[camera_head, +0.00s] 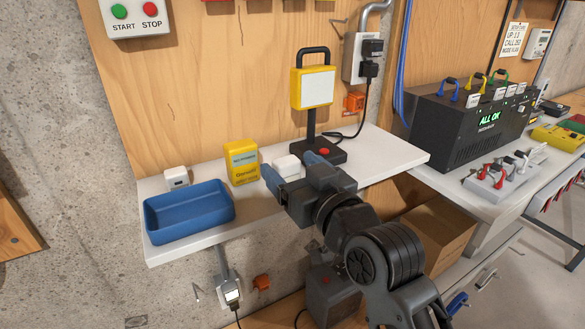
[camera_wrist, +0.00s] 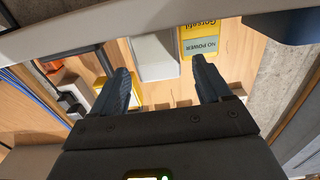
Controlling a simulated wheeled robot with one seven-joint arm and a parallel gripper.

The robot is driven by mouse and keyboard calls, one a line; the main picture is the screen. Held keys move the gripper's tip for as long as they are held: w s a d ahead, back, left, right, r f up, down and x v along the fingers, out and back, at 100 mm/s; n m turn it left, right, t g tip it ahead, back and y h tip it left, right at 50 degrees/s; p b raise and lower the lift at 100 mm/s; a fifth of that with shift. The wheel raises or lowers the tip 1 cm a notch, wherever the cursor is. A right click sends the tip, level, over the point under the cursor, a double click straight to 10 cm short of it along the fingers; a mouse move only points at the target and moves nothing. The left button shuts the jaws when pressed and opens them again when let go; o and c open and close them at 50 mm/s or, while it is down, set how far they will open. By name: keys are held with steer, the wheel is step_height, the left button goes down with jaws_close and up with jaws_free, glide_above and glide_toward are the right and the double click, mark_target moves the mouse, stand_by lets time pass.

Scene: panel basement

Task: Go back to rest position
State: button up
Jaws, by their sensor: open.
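My gripper (camera_head: 290,168) is open above the front of the white shelf (camera_head: 375,168), its two blue-grey fingers spread. A small white block (camera_head: 287,164) shows between and behind the fingertips. In the wrist view my gripper (camera_wrist: 163,75) has nothing held between its fingers, and the white block (camera_wrist: 152,57) shows beyond them. Whether a finger touches the block I cannot tell. The arm reaches in from the lower right and hides part of the shelf edge.
A yellow "NO POWER" device (camera_head: 242,161) stands left of the fingers. A blue tray (camera_head: 190,212) and a white cube (camera_head: 176,178) are farther left. A yellow lamp (camera_head: 312,88) on a black stand is behind. A black power unit (camera_head: 470,125) stands right.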

steer(key=b+v, duration=0.1)
steer(key=v, duration=0.6)
steer(key=shift+s+d+b, duration=0.15)
steer(key=shift+s+b, duration=0.05)
steer(key=shift+b, duration=0.2)
steer(key=shift+f, duration=0.1)
steer(key=s+d+f+m+t+h, duration=0.1)
steer(key=s+d+f+m+h, duration=0.25)
steer(key=s+d+f, duration=0.45)
steer(key=s+d+f+m+h, duration=0.3)
steer(key=s+f+m, duration=0.1)
steer(key=s+f, duration=0.4)
steer(key=s+d+h, duration=0.1)
steer(key=s+d, duration=0.2)
steer(key=s, duration=0.5)
steer(key=s+d+r+h, duration=0.1)
steer(key=s+d, duration=0.2)
steer(key=s, duration=0.5)
steer(key=s+d+r+g+h, duration=0.1)
steer(key=s+d, duration=0.3)
steer(key=s, duration=0.3)
steer(key=shift+s+n, duration=0.35)
steer(key=shift+s, duration=0.05)
steer(key=shift+h, duration=0.25)
